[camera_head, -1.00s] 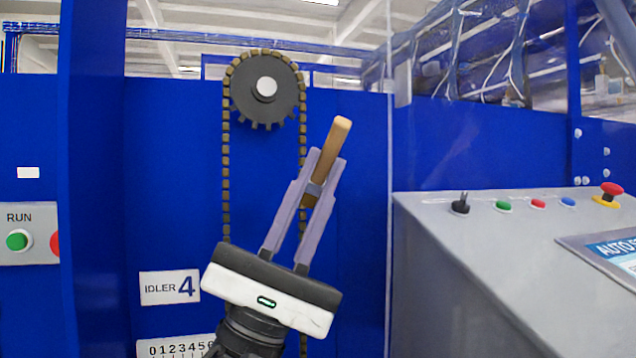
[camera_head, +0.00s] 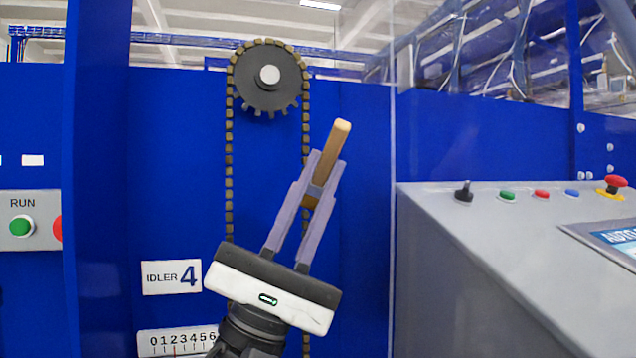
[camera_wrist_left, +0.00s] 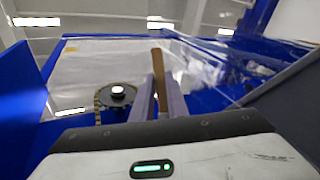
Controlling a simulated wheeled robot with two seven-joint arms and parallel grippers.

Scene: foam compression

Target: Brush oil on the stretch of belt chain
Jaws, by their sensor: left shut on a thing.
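The belt chain (camera_head: 229,150) hangs in two vertical runs from a dark sprocket (camera_head: 250,90) on the blue panel. My left gripper (camera_head: 318,190) is shut on the brush, whose tan wooden handle (camera_head: 333,147) points up and slightly right. The brush's bristles cannot be made out. In the head view the gripper and brush overlap the right run of chain; I cannot tell whether they touch it. The left wrist view shows the handle (camera_wrist_left: 159,75) between the fingers, with the sprocket (camera_wrist_left: 118,97) left of it. My right gripper is not in view.
An "IDLER 4" sign (camera_head: 171,277) and a numbered scale (camera_head: 178,341) are on the panel at lower left. A RUN button box (camera_head: 25,222) is at far left. A grey console (camera_head: 480,260) with buttons and a red emergency stop (camera_head: 615,182) fills the right.

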